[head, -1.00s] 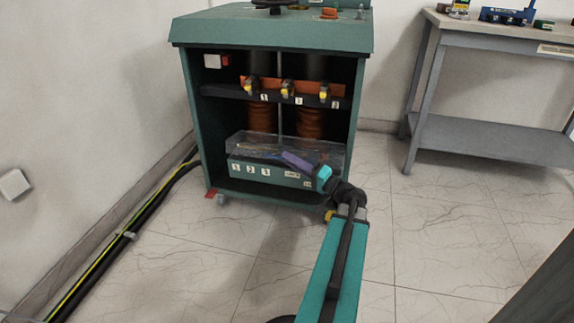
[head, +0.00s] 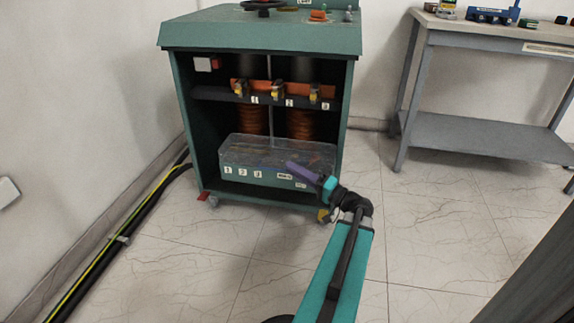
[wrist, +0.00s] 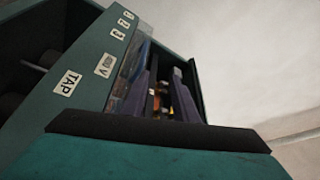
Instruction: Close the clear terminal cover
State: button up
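The clear terminal cover (head: 262,146) is a see-through panel over the green terminal box (head: 238,174) in the cabinet's lower bay. It appears to lie low across the box top; I cannot tell whether it is fully seated. My gripper (head: 290,168), with purple fingers, is in front of the box's right part, near its front upper edge. In the wrist view my two fingers (wrist: 157,98) stand apart with a gap between them, and nothing is visibly held. The wrist view shows the labelled box front (wrist: 92,72) at a steep tilt.
The green cabinet (head: 262,36) has an open front, with a shelf and orange bushings (head: 300,124) above the box. A grey workbench (head: 490,133) stands at right. Black cables (head: 98,255) run along the left wall. The tiled floor before the cabinet is clear.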

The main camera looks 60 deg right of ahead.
jog(key=s+f+p, duration=0.1)
jog(key=s+p, duration=0.1)
jog(key=s, duration=0.6)
jog(key=shift+d+f, duration=0.2)
jog(key=shift+f, duration=0.1)
